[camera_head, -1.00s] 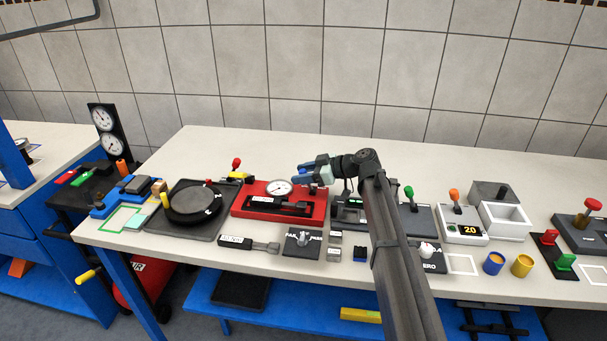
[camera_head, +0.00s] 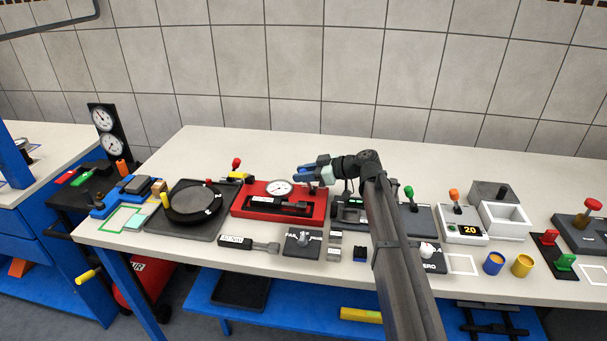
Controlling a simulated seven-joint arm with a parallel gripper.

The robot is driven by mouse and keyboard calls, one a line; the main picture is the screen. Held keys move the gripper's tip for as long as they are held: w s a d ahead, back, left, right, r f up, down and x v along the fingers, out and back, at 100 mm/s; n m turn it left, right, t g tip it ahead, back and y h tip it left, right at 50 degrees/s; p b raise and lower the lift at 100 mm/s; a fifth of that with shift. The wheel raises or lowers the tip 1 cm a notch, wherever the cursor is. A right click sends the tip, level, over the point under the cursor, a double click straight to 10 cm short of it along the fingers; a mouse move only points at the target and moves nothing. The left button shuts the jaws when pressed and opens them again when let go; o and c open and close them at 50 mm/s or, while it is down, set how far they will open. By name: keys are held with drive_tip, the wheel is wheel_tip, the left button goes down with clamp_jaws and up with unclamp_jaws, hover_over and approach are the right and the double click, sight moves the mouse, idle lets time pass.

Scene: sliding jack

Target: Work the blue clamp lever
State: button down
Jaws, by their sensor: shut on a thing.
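The blue clamp lever (camera_head: 301,178) shows as a small blue piece at the right end of the red fixture (camera_head: 236,212), just right of the round dial. My gripper (camera_head: 311,175) is at this blue piece, its fingers pointing left, and it is shut on it. The fingers and the lever overlap, so the exact grip is hidden. My arm comes from the lower right and covers part of the bench behind it.
A black round plate (camera_head: 192,202) lies left of the red fixture. A red-knobbed lever (camera_head: 236,164) stands behind it. A dark fixture (camera_head: 349,212) is close on the right, partly behind my arm. The back strip of the bench (camera_head: 270,145) is clear.

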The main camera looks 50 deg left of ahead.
drive_tip(key=shift+w+d+r+g+y, duration=0.1)
drive_tip(key=shift+w+d+g+y, duration=0.2)
drive_tip(key=shift+g+y, duration=0.1)
drive_tip(key=c, duration=0.9)
unclamp_jaws()
drive_tip(key=shift+c, duration=0.2)
drive_tip(key=v, duration=0.7)
drive_tip(key=shift+d, duration=0.15)
drive_tip(key=shift+w+r, duration=0.1)
